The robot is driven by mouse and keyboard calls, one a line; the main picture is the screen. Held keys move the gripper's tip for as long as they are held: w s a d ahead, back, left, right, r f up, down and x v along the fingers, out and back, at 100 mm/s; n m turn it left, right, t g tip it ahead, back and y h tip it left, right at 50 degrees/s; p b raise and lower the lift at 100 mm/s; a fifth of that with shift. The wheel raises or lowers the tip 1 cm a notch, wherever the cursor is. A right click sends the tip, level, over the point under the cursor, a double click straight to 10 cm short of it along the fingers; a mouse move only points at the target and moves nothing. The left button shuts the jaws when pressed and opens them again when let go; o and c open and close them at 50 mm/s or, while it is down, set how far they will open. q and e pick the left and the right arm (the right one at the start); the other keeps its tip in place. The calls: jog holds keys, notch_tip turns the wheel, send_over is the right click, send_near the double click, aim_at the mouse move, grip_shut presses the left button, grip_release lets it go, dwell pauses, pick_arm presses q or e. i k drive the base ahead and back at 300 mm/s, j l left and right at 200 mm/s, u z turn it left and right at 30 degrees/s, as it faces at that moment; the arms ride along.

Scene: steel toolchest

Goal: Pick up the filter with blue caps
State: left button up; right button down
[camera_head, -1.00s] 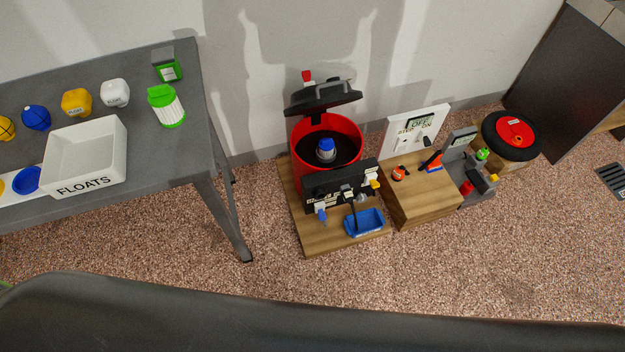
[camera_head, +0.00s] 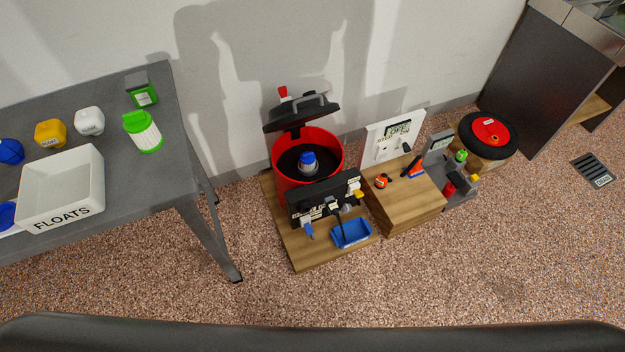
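A filter with blue caps (camera_head: 308,162) appears to sit upright in the open red pot (camera_head: 284,176); only its blue top and a pale band show, and its lower part is hidden in the dark inside. A second filter, white and pleated with green caps (camera_head: 143,132), lies tilted on the grey table at the left. Neither of my grippers is in view.
The grey table (camera_head: 130,189) holds a white FLOATS bin (camera_head: 62,190), coloured floats and a green box (camera_head: 141,90). The pot's black lid (camera_head: 301,113) is raised. A wooden block (camera_head: 405,205) and a red-topped drum (camera_head: 488,134) stand right. The front floor is clear.

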aim_at(307, 158)
jog(key=i+l+z, duration=0.1)
jog(key=l+z, duration=0.2)
jog(key=i+l+z, duration=0.1)
jog(key=l+z, duration=0.15)
jog(key=i+l+z, duration=0.15)
jog(key=l+z, duration=0.15)
